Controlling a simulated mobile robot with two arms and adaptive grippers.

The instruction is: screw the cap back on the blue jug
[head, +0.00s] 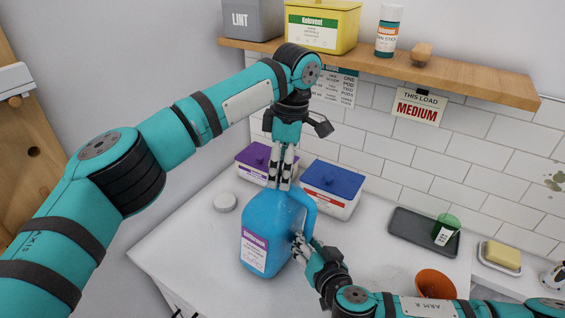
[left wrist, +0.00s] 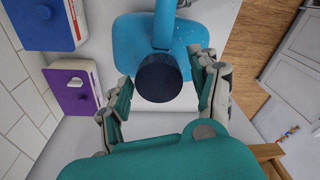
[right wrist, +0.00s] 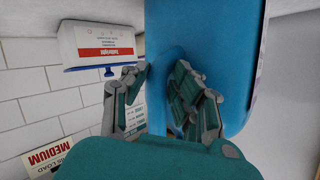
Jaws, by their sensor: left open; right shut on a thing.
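The blue jug (head: 266,228) stands upright on the white counter with a purple and white label on its front. My left gripper (head: 281,185) points down over its neck. In the left wrist view, a dark navy cap (left wrist: 160,78) sits at the top of the jug, between my open left fingers. Small gaps show beside it. I cannot tell how tightly the cap is seated; the fingers hide it in the head view. My right gripper (head: 302,246) is shut on the jug at its lower right side, near the handle (head: 306,208); the exact contact is partly hidden.
A purple-lidded tub (head: 257,157) and a blue-lidded tub (head: 333,180) stand close behind the jug. A white disc (head: 225,202) lies left. A wooden shelf (head: 455,86) hangs above.

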